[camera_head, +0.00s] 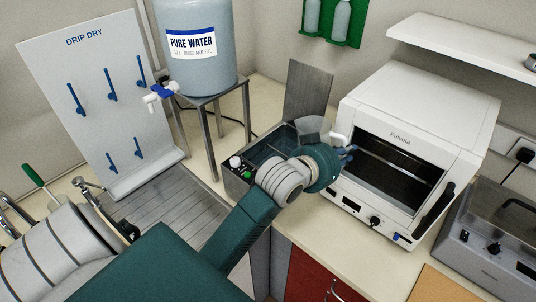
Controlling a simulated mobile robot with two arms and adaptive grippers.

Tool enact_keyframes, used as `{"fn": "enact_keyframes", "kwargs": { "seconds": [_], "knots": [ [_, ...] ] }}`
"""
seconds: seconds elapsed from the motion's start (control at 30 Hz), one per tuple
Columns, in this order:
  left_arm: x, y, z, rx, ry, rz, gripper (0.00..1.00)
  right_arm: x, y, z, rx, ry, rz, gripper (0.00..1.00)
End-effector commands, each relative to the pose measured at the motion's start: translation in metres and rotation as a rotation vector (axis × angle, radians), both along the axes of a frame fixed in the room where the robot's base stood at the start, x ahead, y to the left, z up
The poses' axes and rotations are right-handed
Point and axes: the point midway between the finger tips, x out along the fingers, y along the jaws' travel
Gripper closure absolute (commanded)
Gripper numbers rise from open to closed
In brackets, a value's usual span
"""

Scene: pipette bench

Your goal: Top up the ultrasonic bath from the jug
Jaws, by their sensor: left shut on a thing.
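The ultrasonic bath (240,184) is a steel box on the bench, with a white knob and a green control on its front. Its steel lid (308,90) stands open at the back, and the tank interior looks bluish. The jug (312,127) is a small translucent grey vessel at the bath's right side, partly hidden by my wrist. My left gripper (346,152) is shut on the jug, near a white part that looks like its handle; the exact grip is mostly hidden. I cannot tell the liquid level in the jug or bath. My right gripper is not in view.
A white oven (412,110) with a dark window stands close right of my left gripper. A pure water tank (195,75) on a metal stand (210,120) is behind left. A drip-dry board (95,110) and a drainer are at left. A shelf (470,50) overhangs at upper right.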

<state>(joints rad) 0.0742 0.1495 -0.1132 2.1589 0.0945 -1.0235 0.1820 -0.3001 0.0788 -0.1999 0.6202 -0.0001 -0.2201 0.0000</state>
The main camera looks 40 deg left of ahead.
Motion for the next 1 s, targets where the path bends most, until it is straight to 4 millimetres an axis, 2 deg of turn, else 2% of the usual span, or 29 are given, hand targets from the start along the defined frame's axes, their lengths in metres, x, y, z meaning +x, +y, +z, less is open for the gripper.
{"fn": "enact_keyframes", "kwargs": {
  "seconds": [0.1,0.6,0.8,1.0],
  "knots": [
    [0.001,-0.002,0.02,0.013,-0.007,-0.001,1.0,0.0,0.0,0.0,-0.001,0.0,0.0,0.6],
    [0.001,-0.008,0.09,0.067,-0.007,0.0,1.0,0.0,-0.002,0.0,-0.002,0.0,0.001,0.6],
    [0.001,-0.01,0.112,0.085,-0.007,0.0,1.0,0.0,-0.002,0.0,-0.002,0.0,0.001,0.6],
    [0.0,-0.011,0.124,0.096,-0.004,0.0,1.0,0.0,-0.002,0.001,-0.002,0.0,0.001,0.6]
  ]
}}
